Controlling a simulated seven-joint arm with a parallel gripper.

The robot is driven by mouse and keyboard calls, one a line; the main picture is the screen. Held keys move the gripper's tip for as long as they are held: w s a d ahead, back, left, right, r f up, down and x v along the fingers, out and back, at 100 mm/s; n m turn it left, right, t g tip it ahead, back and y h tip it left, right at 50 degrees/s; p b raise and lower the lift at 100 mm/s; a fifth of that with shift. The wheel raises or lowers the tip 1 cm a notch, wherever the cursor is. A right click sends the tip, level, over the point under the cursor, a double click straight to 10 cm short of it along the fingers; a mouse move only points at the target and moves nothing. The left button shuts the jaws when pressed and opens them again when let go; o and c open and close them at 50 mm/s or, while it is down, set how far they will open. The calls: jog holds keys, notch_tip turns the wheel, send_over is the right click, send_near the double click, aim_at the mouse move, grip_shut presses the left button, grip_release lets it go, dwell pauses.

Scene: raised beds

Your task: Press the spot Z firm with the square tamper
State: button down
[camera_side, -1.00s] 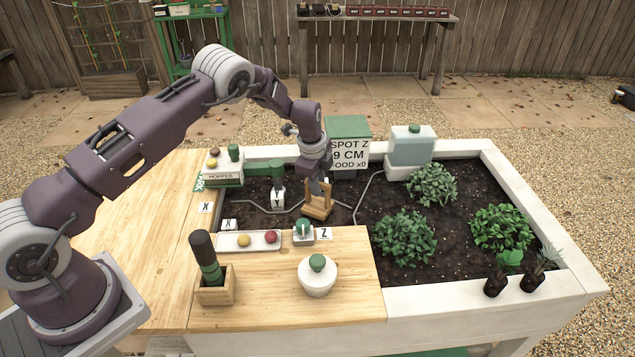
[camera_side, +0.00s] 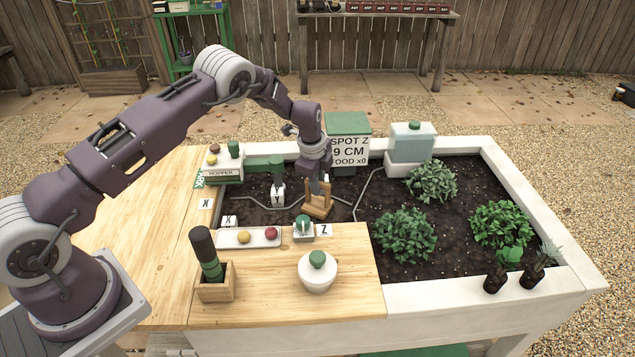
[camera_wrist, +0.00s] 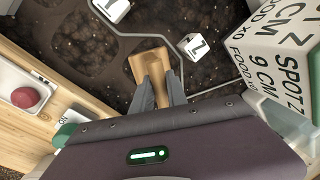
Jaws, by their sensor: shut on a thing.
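My gripper (camera_side: 318,184) is shut on the wooden square tamper (camera_side: 318,208) over the dark soil of the raised bed, near its bench-side edge. In the wrist view the pale tamper (camera_wrist: 148,62) stands out from between the fingers (camera_wrist: 157,92). I cannot tell whether its base touches the soil. A white cube marked Z (camera_wrist: 192,46) stands in the soil right of the tamper in the wrist view. In the side view the arm seems to hide that cube. A sign (camera_side: 349,152) reads SPOT Z, 9 CM, FOOD x0.
A cube marked Y (camera_side: 277,196) stands left of the tamper. A thin grey line (camera_side: 366,186) crosses the soil. Leafy plants (camera_side: 404,235) fill the right side. On the bench are a tray (camera_side: 228,239), a white lidded pot (camera_side: 317,276) and a holder box (camera_side: 216,288).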

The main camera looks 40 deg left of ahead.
jog(key=shift+f, duration=0.4)
dwell(0.4)
jog(key=shift+r, duration=3.1)
